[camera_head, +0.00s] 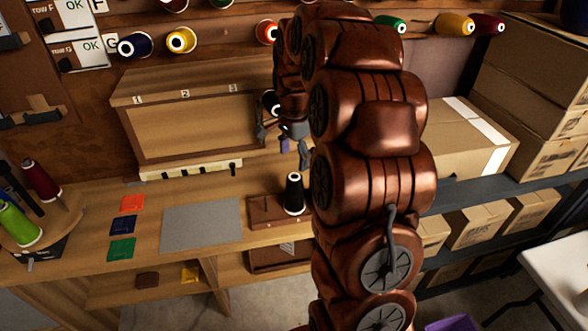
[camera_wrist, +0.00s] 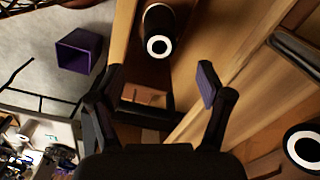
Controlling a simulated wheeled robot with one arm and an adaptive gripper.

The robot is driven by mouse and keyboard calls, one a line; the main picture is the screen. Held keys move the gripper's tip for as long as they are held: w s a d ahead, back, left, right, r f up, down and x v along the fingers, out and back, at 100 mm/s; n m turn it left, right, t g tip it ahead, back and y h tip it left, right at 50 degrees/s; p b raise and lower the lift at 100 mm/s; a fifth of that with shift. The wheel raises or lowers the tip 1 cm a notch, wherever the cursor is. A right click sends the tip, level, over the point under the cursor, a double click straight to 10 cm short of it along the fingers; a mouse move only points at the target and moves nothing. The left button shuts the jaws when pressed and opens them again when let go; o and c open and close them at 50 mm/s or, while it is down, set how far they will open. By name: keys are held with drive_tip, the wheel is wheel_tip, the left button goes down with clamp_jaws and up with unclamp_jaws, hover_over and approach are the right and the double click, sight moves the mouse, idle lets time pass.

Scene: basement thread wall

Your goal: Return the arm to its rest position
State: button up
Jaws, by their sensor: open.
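My copper-coloured arm rises through the middle of the head view and bends over toward the bench. My gripper (camera_head: 283,140) hangs in front of the thread wall, above the bench and partly hidden by my arm. In the wrist view my gripper (camera_wrist: 160,88) has its two fingers wide apart with nothing between their pads. A black thread spool (camera_head: 294,194) stands on the bench below the gripper; a black spool also shows in the wrist view (camera_wrist: 158,30), beyond the fingertips and apart from them.
A wooden box numbered 1 to 3 (camera_head: 195,120) stands at the back of the bench (camera_head: 70,240). Spools on the wall include a yellow one (camera_head: 182,40). Cardboard boxes (camera_head: 460,140) fill the right shelves. A purple bin (camera_wrist: 78,50) stands on the floor.

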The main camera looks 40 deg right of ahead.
drive_tip(key=shift+r, duration=1.45)
drive_tip(key=s+a+r+n, duration=0.2)
drive_tip(key=s+a+n, duration=0.7)
drive_tip(key=s+a, duration=0.4)
drive_tip(key=s+a+f+n+g, duration=0.1)
drive_tip(key=s+a+n, duration=0.3)
drive_tip(key=s, duration=0.4)
drive_tip(key=s+a+f+n, duration=0.2)
drive_tip(key=s+n, duration=0.3)
drive_tip(key=s, duration=0.4)
drive_tip(key=shift+s+a+g, duration=0.25)
drive_tip(key=shift+a+g, duration=0.15)
drive_tip(key=shift+a, duration=0.5)
idle(2.3)
